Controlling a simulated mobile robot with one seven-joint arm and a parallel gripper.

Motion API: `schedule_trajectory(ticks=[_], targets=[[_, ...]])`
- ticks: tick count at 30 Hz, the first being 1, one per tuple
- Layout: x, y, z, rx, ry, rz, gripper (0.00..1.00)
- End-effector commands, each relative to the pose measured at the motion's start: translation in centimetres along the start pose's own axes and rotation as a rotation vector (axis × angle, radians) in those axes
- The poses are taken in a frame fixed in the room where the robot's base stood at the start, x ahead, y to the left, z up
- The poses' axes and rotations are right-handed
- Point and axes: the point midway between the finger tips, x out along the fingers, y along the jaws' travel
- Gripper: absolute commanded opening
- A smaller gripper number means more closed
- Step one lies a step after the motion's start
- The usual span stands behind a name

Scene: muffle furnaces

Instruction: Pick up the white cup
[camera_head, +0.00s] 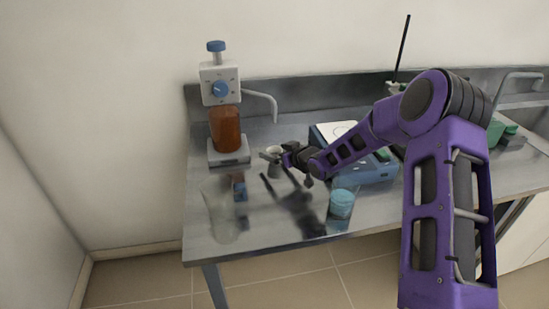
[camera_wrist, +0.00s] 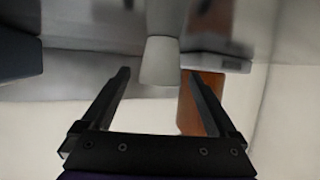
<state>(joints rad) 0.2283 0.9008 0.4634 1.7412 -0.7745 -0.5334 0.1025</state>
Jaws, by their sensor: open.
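The white cup (camera_head: 274,160) stands on the metal bench, to the right of the scale with the brown bottle. In the wrist view it is a pale, tapered cup (camera_wrist: 160,62) at the top centre, lined up with the gap between my fingers. My gripper (camera_head: 285,157) is beside the cup on its right, partly hidden by its own links in the head view. In the wrist view my gripper (camera_wrist: 157,75) has its two black fingers wide apart with nothing clamped. I cannot tell whether the fingertips reach around the cup.
The brown bottle (camera_head: 225,130) stands just left of the cup and also shows behind a finger in the wrist view (camera_wrist: 205,90). A clear beaker (camera_head: 219,215) and a beaker of blue liquid (camera_head: 341,205) stand towards the front. A blue-white device (camera_head: 372,174) is at right.

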Motion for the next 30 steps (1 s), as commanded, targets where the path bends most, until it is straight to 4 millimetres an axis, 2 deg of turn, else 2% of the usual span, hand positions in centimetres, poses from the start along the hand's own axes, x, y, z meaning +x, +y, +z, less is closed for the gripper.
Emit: schedule_trajectory(ticks=[3,11,25,30], targets=[[1.00,0.01,0.05,0.000,-0.001,0.000,0.94],[1.12,0.03,0.00,0.000,-0.001,0.001,0.92],[1.09,0.04,0.00,0.000,-0.001,0.001,0.08],[1.09,0.03,-0.01,0.000,-0.001,0.001,0.05]])
